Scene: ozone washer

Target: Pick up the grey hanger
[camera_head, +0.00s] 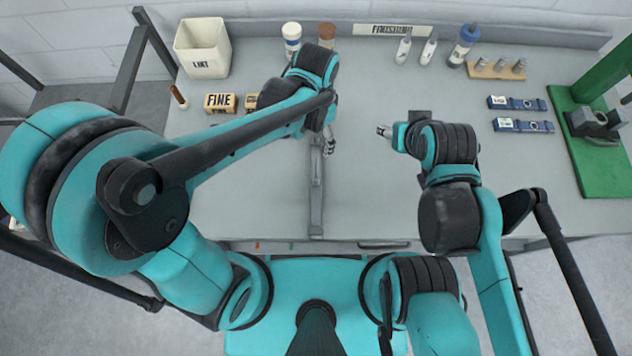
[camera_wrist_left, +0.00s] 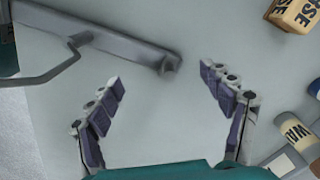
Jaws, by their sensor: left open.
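The grey hanger (camera_head: 316,195) lies on the workbench as a long grey bar running from near the front edge toward the back. In the left wrist view the hanger (camera_wrist_left: 125,47) shows a bar with a blunt end and a thin bent rod. My left gripper (camera_head: 329,143) is over the bar's far end, and the arm hides part of the area. In the left wrist view my left gripper (camera_wrist_left: 161,77) is open, with nothing between its fingers, and the bar's end lies just beyond the fingertips. My right gripper (camera_head: 384,131) points left over the bench; its finger gap is too small to judge.
A block marked FINE (camera_head: 220,103) and a white bin (camera_head: 203,48) stand at the left. Bottles (camera_head: 464,46) stand along the back. Blue tools (camera_head: 523,126) and a green-based press (camera_head: 590,150) are at the right. Bare bench (camera_head: 365,195) lies right of the hanger.

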